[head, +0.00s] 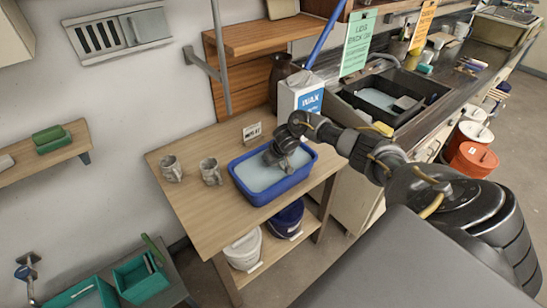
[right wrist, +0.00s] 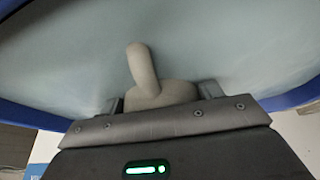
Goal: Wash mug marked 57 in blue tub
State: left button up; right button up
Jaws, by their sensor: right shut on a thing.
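The blue tub (head: 305,170) stands on the wooden table and holds pale liquid. My right gripper (head: 275,155) reaches down into the tub. It is shut on a grey-beige mug (right wrist: 160,95), whose handle stands out between the jaws over the pale liquid in the right wrist view. The number on this mug is not readable. Two more speckled mugs, a left one (head: 171,170) and a right one (head: 210,172), stand on the table to the left of the tub. Their marks are too small to read. My left gripper is not in view.
A small sign (head: 252,132) and a wax box (head: 303,98) stand behind the tub. A white bucket (head: 243,250) and a dark blue bucket (head: 286,218) sit on the lower shelf. A sink (head: 385,100) is at the right. The table's front left is clear.

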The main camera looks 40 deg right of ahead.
notch_tip(320, 180, up, 3)
jog(key=shift+f+p, duration=0.1)
jog(key=shift+p, duration=0.65)
jog(key=shift+r, duration=3.25)
notch_tip(320, 180, up, 4)
jog(key=shift+r, duration=0.25)
jog(key=shift+a, duration=0.1)
